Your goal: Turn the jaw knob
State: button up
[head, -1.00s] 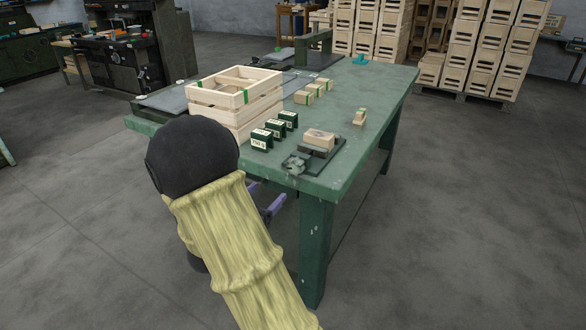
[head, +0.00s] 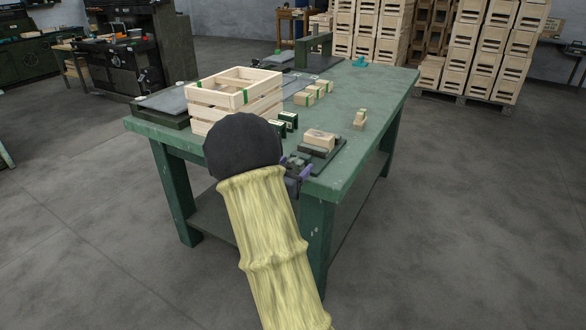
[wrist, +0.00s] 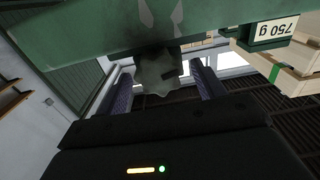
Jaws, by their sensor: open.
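The jaw knob (wrist: 157,71) is a dark grey star-shaped knob at the table's edge. In the wrist view it appears between the two purple fingers of my gripper (wrist: 161,76), with gaps visible on both sides. I cannot tell how deep it sits between them. In the head view the knob (head: 296,161) is partly hidden by my arm and fingers. It belongs to a dark fixture (head: 333,154) on the near table corner, where a wooden block (head: 319,139) rests. My gripper is open and holds nothing.
Several wooden blocks lie farther back on the green table (head: 367,99). Clear floor (head: 450,220) lies to the right.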

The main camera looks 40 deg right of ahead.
jog(key=c, duration=1)
jog(key=shift+o, duration=0.2)
jog(key=shift+m+b, duration=0.3)
jog(key=shift+b, duration=0.05)
jog(key=m+b, duration=0.3)
jog(key=shift+s+f+m+b, duration=0.1)
jog(key=shift+f+m+b, duration=0.2)
jog(key=shift+m, duration=0.1)
jog(key=shift+r+m+b, duration=0.15)
jog(key=shift+m+b, duration=1.35)
jog(key=shift+m, duration=0.2)
jog(key=o, duration=1)
jog(key=shift+c, duration=0.2)
